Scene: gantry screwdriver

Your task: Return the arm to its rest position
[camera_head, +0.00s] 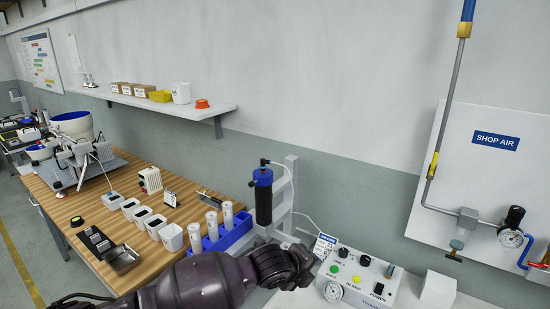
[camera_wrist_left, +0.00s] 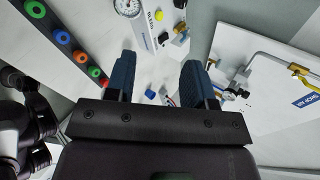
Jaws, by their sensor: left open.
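My left gripper (camera_wrist_left: 160,62) shows in the left wrist view with its two blue fingers spread apart. Nothing is held between them. Beyond the fingers are a pale surface and part of the control box (camera_wrist_left: 147,27). In the head view a dark link of my arm (camera_head: 200,282) crosses the bottom, and its jointed end (camera_head: 283,267) is in front of the control box's left side. I cannot make out the gripper's fingers in the head view. The blue and black cylindrical tool (camera_head: 263,196) hangs upright beside a pale stand, apart from the arm. My right gripper is in neither view.
The control box (camera_head: 368,281) stands right of my arm. A blue rack with white cylinders (camera_head: 232,235) and small white bins (camera_head: 172,237) are on the wooden bench (camera_head: 95,213). A shop air panel (camera_head: 482,180) is on the wall. A strip with coloured rings (camera_wrist_left: 61,37) lies left of my fingers.

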